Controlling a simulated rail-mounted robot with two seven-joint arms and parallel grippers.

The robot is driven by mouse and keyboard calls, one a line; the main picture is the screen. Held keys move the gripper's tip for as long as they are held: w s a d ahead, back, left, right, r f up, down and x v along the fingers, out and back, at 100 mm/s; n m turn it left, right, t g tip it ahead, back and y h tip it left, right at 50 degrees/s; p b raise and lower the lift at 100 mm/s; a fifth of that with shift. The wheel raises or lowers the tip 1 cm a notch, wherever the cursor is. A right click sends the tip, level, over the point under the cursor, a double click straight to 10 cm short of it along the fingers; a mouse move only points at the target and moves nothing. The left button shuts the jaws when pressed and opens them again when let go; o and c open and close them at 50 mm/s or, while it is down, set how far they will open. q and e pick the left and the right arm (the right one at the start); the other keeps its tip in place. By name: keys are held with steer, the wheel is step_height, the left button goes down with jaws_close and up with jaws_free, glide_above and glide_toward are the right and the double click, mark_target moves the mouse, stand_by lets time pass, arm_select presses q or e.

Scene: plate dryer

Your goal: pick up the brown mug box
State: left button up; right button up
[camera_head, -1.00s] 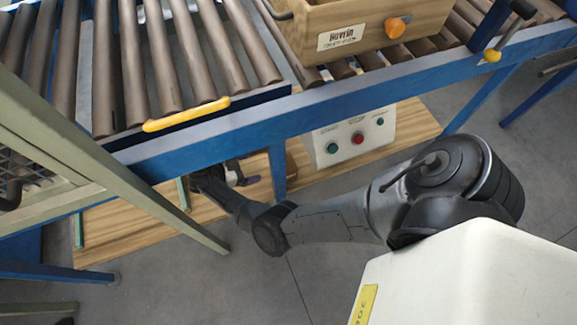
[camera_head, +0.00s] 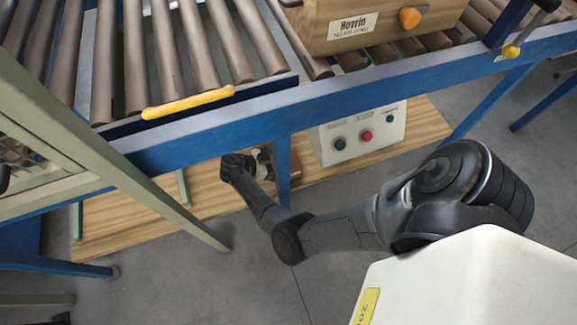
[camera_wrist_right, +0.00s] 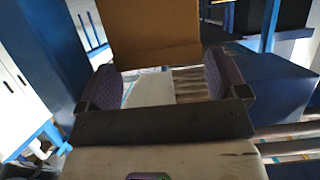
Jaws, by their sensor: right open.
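A plain brown box (camera_wrist_right: 150,35), which looks like the brown mug box, fills the top middle of the right wrist view, just beyond my fingers. My right gripper (camera_wrist_right: 160,78) is open, with its two purple-padded fingers wide apart and nothing held between them. In the head view a small brown part (camera_head: 295,166) shows behind the blue conveyor leg, probably the same box. My right gripper (camera_head: 264,163) is low under the conveyor there, just left of that leg and partly hidden. I cannot tell whether it touches the box. My left gripper is not in view.
The blue conveyor frame (camera_head: 345,98) runs above my forearm, and its leg (camera_head: 283,172) stands close to the gripper. A control box (camera_head: 362,135) with buttons sits on the wooden lower board (camera_head: 425,122). A wooden crate (camera_head: 375,25) rests on the rollers. A green-grey post (camera_head: 150,185) slants at left.

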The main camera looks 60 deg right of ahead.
mark_target(297, 166)
steer(key=b+x, duration=0.1)
steer(key=x, duration=0.2)
steer(key=shift+s+d+f, duration=0.15)
steer(key=shift+s, duration=0.1)
steer(key=shift+w, duration=0.1)
steer(key=c, duration=0.9)
